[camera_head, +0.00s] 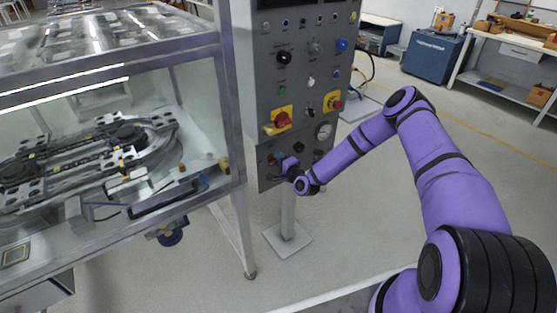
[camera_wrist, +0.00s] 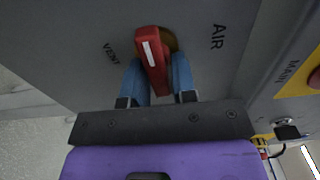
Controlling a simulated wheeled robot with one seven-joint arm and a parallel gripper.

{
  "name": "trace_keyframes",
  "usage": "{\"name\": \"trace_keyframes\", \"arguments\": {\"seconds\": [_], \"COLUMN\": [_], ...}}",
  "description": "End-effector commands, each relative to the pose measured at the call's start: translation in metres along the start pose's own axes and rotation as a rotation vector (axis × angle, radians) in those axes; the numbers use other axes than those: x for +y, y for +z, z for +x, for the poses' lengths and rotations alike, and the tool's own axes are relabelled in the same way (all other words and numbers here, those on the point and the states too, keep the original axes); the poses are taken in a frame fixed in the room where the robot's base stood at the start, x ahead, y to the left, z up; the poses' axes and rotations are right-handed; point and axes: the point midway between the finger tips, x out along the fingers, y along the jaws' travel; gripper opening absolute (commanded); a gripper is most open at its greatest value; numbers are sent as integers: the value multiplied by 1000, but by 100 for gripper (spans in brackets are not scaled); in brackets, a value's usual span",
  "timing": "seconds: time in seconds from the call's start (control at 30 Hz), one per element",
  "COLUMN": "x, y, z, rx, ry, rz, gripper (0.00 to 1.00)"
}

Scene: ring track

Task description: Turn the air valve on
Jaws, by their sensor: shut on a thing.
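The air valve's red handle (camera_wrist: 153,55) with a white stripe shows in the wrist view, in front of a brass-coloured base on the grey panel. Its stripe runs nearly up and down, tilted a little to the left at the top. The label VENT stands to its left and AIR to its right. My gripper (camera_wrist: 159,78) has its two blue fingers shut on the red handle, one on each side. In the head view my gripper (camera_head: 280,163) is at the lower part of the control panel (camera_head: 262,100), and the handle is mostly hidden there.
A red rotary switch on a yellow plate (camera_head: 278,120) and a red button on yellow (camera_head: 333,102) sit above my gripper. A gauge (camera_head: 324,131) is to the right. A glass-walled ring track machine (camera_head: 120,70) stands left. The floor to the right is open.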

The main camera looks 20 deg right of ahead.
Motion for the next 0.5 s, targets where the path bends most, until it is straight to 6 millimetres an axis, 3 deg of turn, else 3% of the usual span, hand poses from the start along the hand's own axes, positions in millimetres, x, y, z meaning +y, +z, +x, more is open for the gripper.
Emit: {"name": "trace_keyframes", "arguments": {"seconds": [0.3,0.33,0.37,0.4,0.5], "x": [1,1,1,1,1], "y": [0,0,0,0,0], "z": [-1,-1,-1,-1,0], "rx": [1,1,1,1,0], "ry": [3,3,3,3,2], "rz": [1,1,1,1,1], "gripper": [2,30,37,42,42]}}
